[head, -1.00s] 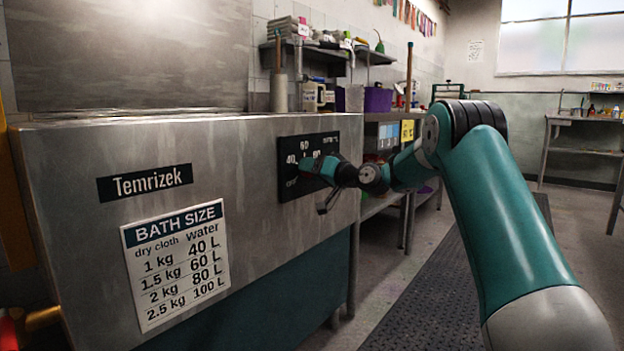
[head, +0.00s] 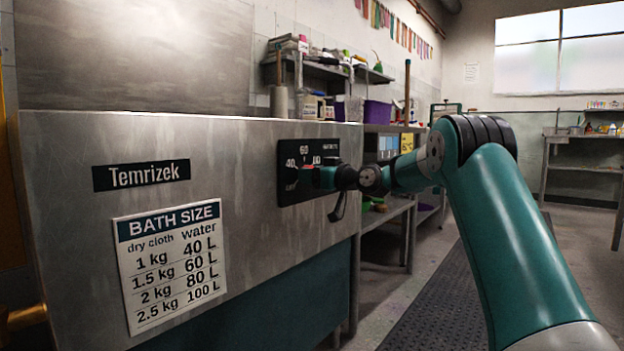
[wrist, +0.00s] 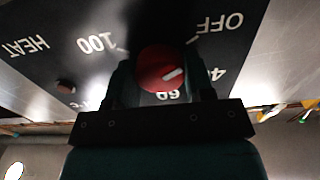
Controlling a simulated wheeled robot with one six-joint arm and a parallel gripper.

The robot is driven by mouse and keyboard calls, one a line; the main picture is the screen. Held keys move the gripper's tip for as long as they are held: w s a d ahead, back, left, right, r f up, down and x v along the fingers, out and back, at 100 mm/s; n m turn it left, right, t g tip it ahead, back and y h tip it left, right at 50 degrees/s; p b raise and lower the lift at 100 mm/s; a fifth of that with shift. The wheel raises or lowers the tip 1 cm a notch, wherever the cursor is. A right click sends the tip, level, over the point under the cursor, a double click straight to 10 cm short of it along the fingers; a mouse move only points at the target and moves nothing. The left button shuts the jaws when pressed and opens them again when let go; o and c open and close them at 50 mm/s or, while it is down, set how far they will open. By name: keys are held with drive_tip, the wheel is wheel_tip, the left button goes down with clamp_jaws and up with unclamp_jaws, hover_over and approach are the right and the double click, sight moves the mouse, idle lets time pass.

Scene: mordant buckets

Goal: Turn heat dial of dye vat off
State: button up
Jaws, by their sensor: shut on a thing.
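The heat dial (wrist: 158,68) is a red round knob with a white pointer line, on a black plate (head: 318,190) at the right of the steel dye vat's front (head: 250,215). The plate reads OFF, 40, 60 and 100, upside down in the wrist view. The white line points right and slightly up there, between OFF and 40. My gripper (wrist: 160,80) is shut on the knob, one finger on each side. In the head view my gripper (head: 310,177) covers most of the dial, and only a bit of red shows.
A small dark red round spot (wrist: 65,86) sits on the plate near HEAT. A bath-size sign (head: 172,265) is on the vat front. A shelf table (head: 385,215) stands behind the vat. A dark floor mat (head: 440,300) lies to the right.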

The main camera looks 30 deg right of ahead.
idle(0.3)
drive_tip(key=o, duration=0.9)
drive_tip(key=shift+s+d, duration=0.1)
drive_tip(key=p+v, duration=0.3)
drive_tip(key=v, duration=1.4)
drive_tip(key=shift+s, duration=0.1)
